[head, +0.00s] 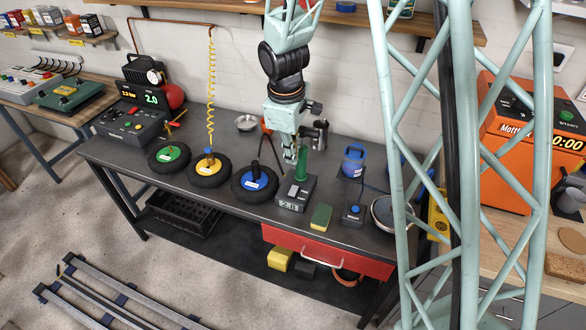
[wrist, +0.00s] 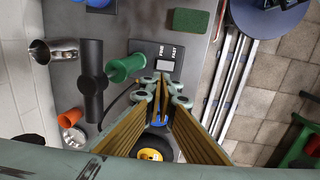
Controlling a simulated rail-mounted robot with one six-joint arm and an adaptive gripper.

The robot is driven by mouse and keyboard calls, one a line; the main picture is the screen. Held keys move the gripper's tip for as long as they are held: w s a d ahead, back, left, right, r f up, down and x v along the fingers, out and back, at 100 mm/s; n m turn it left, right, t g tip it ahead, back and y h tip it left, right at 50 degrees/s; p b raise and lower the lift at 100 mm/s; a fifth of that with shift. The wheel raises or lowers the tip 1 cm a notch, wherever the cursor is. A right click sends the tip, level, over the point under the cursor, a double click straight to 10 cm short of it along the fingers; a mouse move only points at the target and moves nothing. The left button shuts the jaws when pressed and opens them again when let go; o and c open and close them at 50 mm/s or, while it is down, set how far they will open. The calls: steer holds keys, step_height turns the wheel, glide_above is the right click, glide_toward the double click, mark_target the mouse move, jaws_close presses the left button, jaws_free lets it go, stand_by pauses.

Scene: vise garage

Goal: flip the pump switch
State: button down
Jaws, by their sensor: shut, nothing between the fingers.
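My gripper (head: 290,157) is shut and empty, pointing down over the bench beside a dark box (head: 296,190) with a green cylinder on it. In the wrist view, my fingertips (wrist: 164,88) are close to that box (wrist: 166,65), whose face reads FINE and FAST. The green cylinder (wrist: 125,68) lies to their upper left in that view. A small dark box with a blue knob (head: 355,211) stands further right, near a blue canister (head: 354,161). A console (head: 130,124) with coloured buttons is at the bench's left. I cannot read which control is the pump switch.
Wheels with green (head: 168,155), yellow (head: 207,166) and blue (head: 255,180) hubs lie left of my gripper. A green sponge (head: 320,216) and a round pan (head: 391,212) are to the right. A metal mug (head: 319,134) stands behind. The bench's front left is clear.

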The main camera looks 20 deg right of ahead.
steer(key=b, duration=0.3)
glide_toward(293, 190)
steer(key=f, duration=0.1)
steer(key=w+d+f, duration=0.1)
steer(key=f, duration=0.3)
steer(key=shift+w+d+f, duration=0.15)
steer(key=shift+w+d, duration=0.05)
steer(key=shift+w, duration=0.05)
steer(key=shift+w+f, duration=0.1)
steer(key=shift+f, duration=0.55)
steer(key=shift+w+d+f+b, duration=0.2)
steer(key=shift+f+b, duration=0.1)
steer(key=shift+f, duration=0.1)
steer(key=shift+s+a, duration=0.2)
steer(key=shift+s, duration=0.1)
steer(key=shift+s+a+r+b, duration=0.15)
steer(key=shift+s+a+b, duration=0.05)
steer(key=shift+s+b, duration=0.15)
steer(key=shift+a, duration=0.1)
steer(key=shift+r, duration=0.2)
